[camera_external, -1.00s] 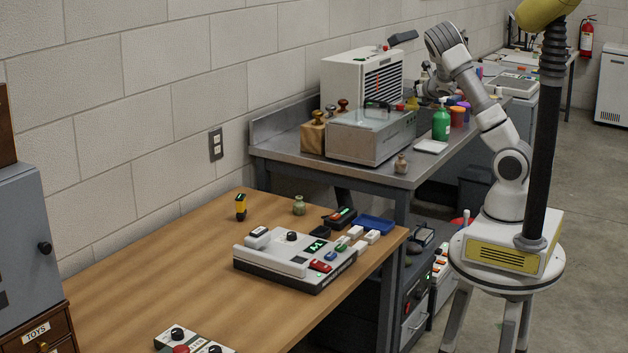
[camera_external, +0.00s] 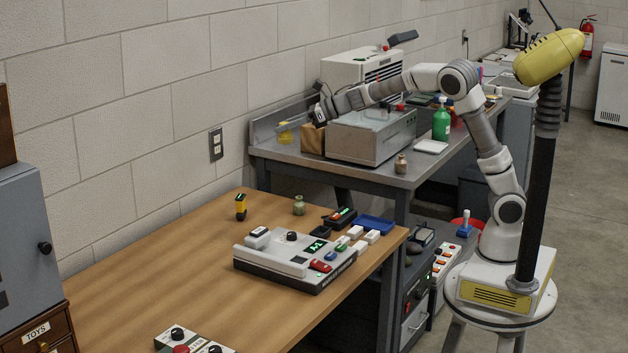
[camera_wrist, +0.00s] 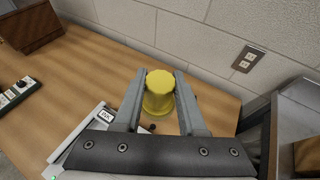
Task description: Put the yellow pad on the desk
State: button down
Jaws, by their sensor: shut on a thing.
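My gripper (camera_wrist: 160,76) is shut on the yellow pad (camera_wrist: 159,95), a round yellow piece with a flat top, held between the two grey fingers. In the external view, my gripper (camera_external: 298,124) is at the left end of the metal bench, with the yellow pad (camera_external: 285,133) showing small at its tip. Whether the pad touches anything below cannot be told. The desk (camera_external: 150,268) is the brown wooden top at front left, and its surface also shows in the wrist view (camera_wrist: 75,68), beyond and below the fingers.
A large console (camera_external: 285,268), a yellow-and-black item (camera_external: 240,207), a small green vase (camera_external: 299,205) and a blue tray (camera_external: 373,224) stand on the desk. The desk's left-middle is clear. The metal bench holds a grey machine (camera_external: 370,140) and a green bottle (camera_external: 441,122).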

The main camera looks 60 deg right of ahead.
jog(key=s+a+r+n+g+y+b, duration=0.1)
jog(key=s+a+n+g+y+b, duration=0.3)
jog(key=a, duration=0.7)
jog(key=s+a+r+n+g+b, duration=0.1)
jog(key=s+a+r+b, duration=0.1)
jog(key=s+a, duration=0.7)
jog(key=s+a+r+n+g+y+b, duration=0.1)
jog(key=s+a+n+g+y+b, duration=0.15)
jog(key=a, duration=1.05)
notch_tip(320, 180, down, 24)
jog(key=f, duration=0.1)
jog(key=shift+n+t+h, duration=0.25)
jog(key=shift+t, duration=0.1)
jog(key=s+a+f+b, duration=0.1)
jog(key=a+f, duration=0.1)
jog(key=a, duration=0.1)
jog(key=s+a+f+b, duration=0.1)
jog(key=a+f, duration=0.1)
jog(key=a, duration=0.2)
jog(key=s+a+f, duration=0.1)
jog(key=a+f, duration=0.2)
jog(key=shift+a+b, duration=0.4)
jog(key=shift+f+b, duration=0.65)
jog(key=shift+f, duration=1.2)
jog(key=shift+f+b, duration=0.25)
jog(key=shift+b, duration=0.1)
jog(key=shift+c, duration=2.4)
grip_release()
jog(key=shift+r, duration=0.1)
